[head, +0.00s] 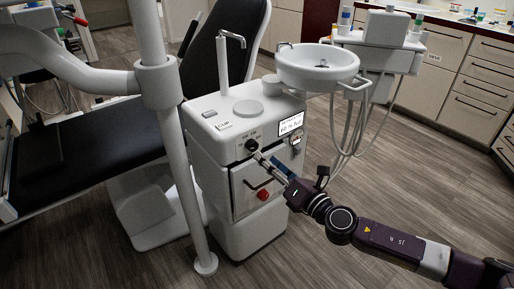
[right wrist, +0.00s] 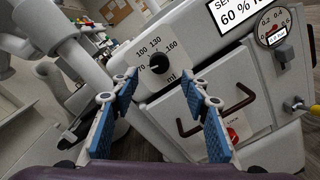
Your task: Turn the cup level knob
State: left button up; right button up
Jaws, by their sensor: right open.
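The cup level knob (head: 251,145) is a small black dial on the front of the white dental unit (head: 236,112). In the right wrist view the knob (right wrist: 159,63) has a white pointer and a printed scale with 70, 100, 130 and 160 around it, marked ml. My right gripper (head: 262,158) reaches in from the lower right, close in front of the knob. In the right wrist view the blue-padded fingers of this gripper (right wrist: 158,82) are spread apart below the knob, with nothing between them. My left gripper is not in view.
Below are a dark drawer handle (head: 258,184) and a red knob (head: 263,195). A white post (head: 183,170) stands left; a basin (head: 317,66) and hoses hang at right.

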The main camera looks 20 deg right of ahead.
aim_at(254, 148)
jog(key=shift+x, duration=3.1)
jog(key=shift+a, duration=0.1)
grip_shut()
